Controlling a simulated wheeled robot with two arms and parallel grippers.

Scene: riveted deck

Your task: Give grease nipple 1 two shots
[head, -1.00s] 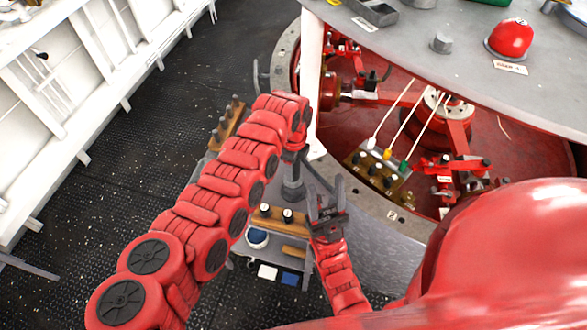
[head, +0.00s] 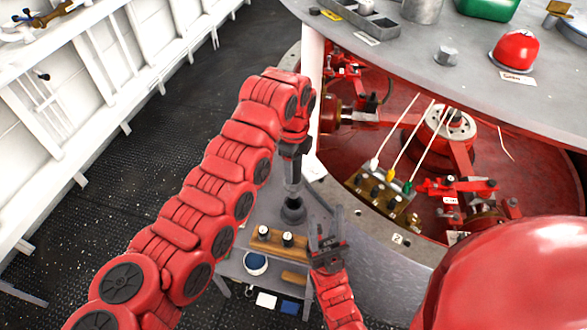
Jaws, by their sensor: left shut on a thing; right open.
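A brass-coloured block (head: 389,202) with several dark-topped fittings sits inside the red machine ring. White, yellow and green plugs with thin pale lines stand along its far edge. I cannot tell which fitting is grease nipple 1. My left gripper (head: 294,150) is shut at the top of a dark upright tool (head: 292,190), left of the block and apart from it. The tool has a wide round foot (head: 293,211) over the grey cart; whether it touches is unclear. My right gripper (head: 325,238) is open and empty, lower down near the cart.
A plate marked 2 (head: 398,239) lies on the ring's rim. A grey deck (head: 470,60) with a red dome (head: 515,50) overhangs the far side.

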